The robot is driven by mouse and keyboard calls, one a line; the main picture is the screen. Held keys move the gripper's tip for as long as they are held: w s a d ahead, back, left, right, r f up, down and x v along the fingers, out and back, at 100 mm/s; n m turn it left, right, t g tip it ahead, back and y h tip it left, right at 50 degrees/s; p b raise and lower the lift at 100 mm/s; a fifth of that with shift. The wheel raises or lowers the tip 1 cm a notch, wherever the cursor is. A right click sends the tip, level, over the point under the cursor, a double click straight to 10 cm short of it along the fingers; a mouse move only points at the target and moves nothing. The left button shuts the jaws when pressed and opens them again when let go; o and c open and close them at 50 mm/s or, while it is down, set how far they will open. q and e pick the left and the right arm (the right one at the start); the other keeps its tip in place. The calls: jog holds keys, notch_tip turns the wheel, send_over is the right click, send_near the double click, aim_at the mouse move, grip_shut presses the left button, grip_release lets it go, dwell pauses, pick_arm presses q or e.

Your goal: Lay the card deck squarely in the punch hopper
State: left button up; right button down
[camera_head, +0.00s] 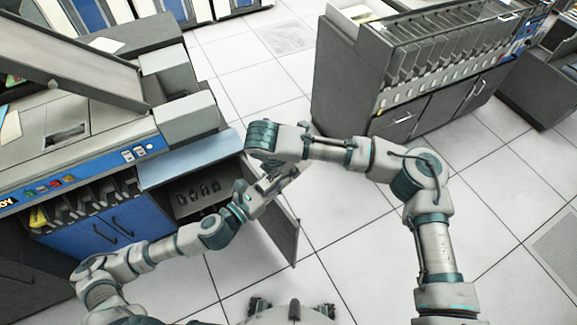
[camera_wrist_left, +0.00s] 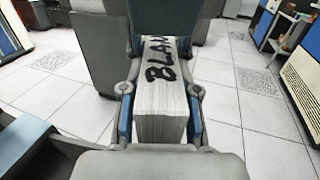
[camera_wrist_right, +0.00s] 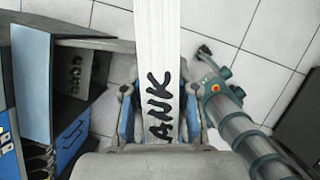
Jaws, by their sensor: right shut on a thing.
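The card deck is a long white block of cards with black hand lettering. It fills the middle of the left wrist view (camera_wrist_left: 162,100) and of the right wrist view (camera_wrist_right: 157,60). My right gripper (camera_wrist_right: 160,125) is shut on it. My left gripper (camera_wrist_left: 160,125) has a finger on each side of the deck, close to it; whether they press on it is unclear. In the head view both grippers meet in front of the blue-fronted machine (camera_head: 95,225), and the deck is mostly hidden by the arms. I cannot pick out the punch hopper for certain.
The blue-fronted machine has a tilted grey panel (camera_head: 75,65), stacker slots (camera_head: 90,200) and a light-blue top (camera_head: 185,160) over an open compartment with its door (camera_head: 280,225) swung out. A grey cabinet with slots (camera_head: 345,85) stands at the back right. White tiled floor lies between.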

pick_arm(q)
jog(key=o, duration=0.4)
jog(key=shift+s+d+r, duration=0.1)
